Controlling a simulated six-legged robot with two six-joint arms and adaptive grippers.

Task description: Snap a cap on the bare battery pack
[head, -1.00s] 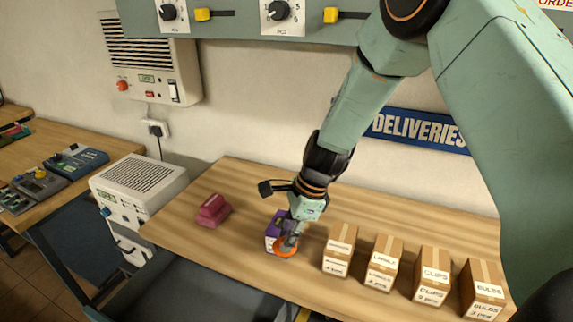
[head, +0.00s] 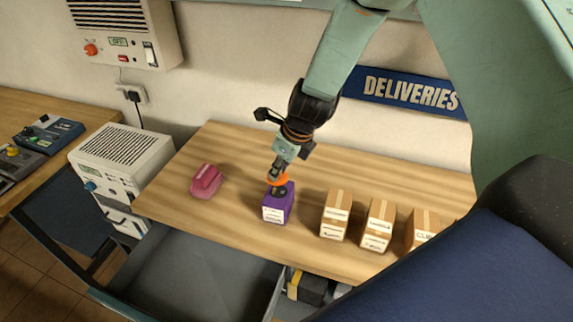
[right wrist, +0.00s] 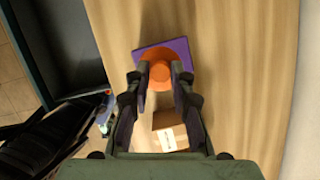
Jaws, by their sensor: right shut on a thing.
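A purple box-shaped pack (head: 275,211) with a white label stands upright near the front edge of the table. It also shows in the right wrist view as a purple square (right wrist: 182,48). My right gripper (head: 277,174) is shut on a round orange cap (head: 279,180) by its knob, directly over the pack's top. The orange cap (right wrist: 160,74) shows between the fingertips in the right wrist view. A dark patch shows on the pack's top under the cap. I cannot tell whether cap and pack touch. My left gripper is not in view.
A pink stepped object (head: 206,180) lies on the table (head: 237,146) left of the pack. Several cardboard boxes (head: 336,215) stand in a row to the right. A grey bin (head: 190,270) is below the table's front edge. The back of the table is clear.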

